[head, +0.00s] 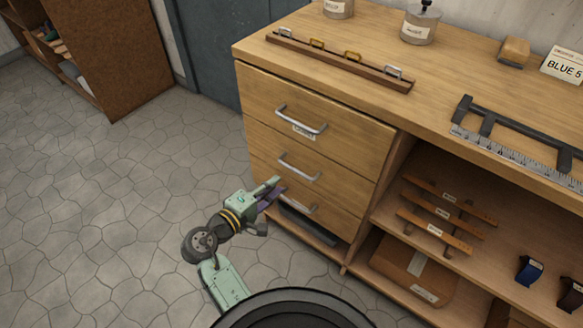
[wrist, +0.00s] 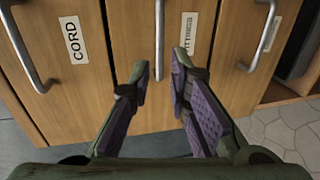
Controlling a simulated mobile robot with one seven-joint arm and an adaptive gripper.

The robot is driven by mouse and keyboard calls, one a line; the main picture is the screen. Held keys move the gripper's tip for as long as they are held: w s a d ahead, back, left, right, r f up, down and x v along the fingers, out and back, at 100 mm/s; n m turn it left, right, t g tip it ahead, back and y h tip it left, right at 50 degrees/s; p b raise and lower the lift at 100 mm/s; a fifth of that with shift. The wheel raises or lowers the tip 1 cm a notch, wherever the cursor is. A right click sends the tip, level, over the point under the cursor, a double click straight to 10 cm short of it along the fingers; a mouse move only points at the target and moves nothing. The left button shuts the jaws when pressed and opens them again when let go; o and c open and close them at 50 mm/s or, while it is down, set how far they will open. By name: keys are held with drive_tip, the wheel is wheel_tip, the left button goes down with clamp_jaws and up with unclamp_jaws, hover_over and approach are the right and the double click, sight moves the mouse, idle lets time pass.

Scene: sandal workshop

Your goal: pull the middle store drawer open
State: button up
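The middle store drawer (head: 285,160) is in a wooden cabinet and looks closed, flush with the drawers above and below. Its silver bar handle (head: 298,167) is clear in the head view. In the wrist view the same handle (wrist: 159,38) stands upright beyond my fingertips, beside a label partly hidden by a finger and ending in "TTINGS". My gripper (head: 272,193) is in front of the drawers, left of the handles. In the wrist view its purple-padded fingers (wrist: 161,75) are apart and empty, roughly lined up with the middle handle, which lies past the tips.
The top drawer handle (head: 303,122) and its CORD label (wrist: 73,40) are beside it; the bottom drawer handle (wrist: 262,35) is at right in the wrist view. Stone floor (head: 110,220) at left is free.

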sight(293, 169)
drive_tip(key=p+x, duration=0.1)
drive_tip(key=x, duration=0.8)
drive_tip(key=shift+w+d+p, duration=0.15)
drive_tip(key=shift+w+p, duration=0.15)
drive_tip(key=shift+w, duration=0.05)
drive_tip(key=shift+c, duration=0.4)
clamp_jaws()
